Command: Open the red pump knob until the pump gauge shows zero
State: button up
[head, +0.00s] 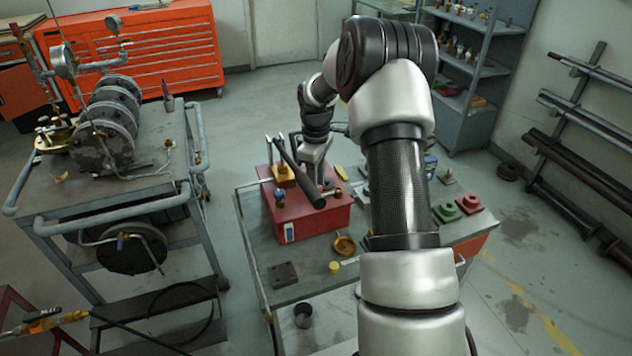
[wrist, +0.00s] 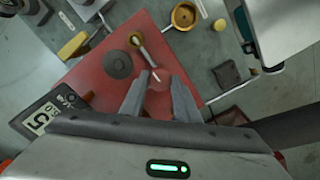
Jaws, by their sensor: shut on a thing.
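The red pump body (head: 312,222) sits on the workbench, with a long black handle (head: 300,175) slanting above it. My gripper (head: 317,178) reaches down over the pump top, its tips partly hidden behind the handle in the head view. In the wrist view my gripper (wrist: 160,76) has its two fingers on either side of the small red knob (wrist: 159,86), shut on it. The knob is hard to tell from the red top around it. A dark plate with large pale figures (wrist: 40,118) shows at the lower left. I cannot make out a gauge needle or reading.
A brass dish (head: 345,246), a dark block (head: 284,274) and a yellow cap (head: 335,267) lie on the grey bench (head: 262,258). Red and green blocks stand at its right. A pipework cart (head: 130,185) stands left, with clear floor between.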

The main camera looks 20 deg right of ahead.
jog(key=shift+w+r+n, duration=0.1)
jog(key=shift+n, duration=1.1)
jog(key=o, duration=1)
jog(key=shift+o, duration=0.2)
notch_tip(320, 180, up, 17)
jog(key=shift+r+p, duration=0.2)
jog(key=shift+p, duration=0.15)
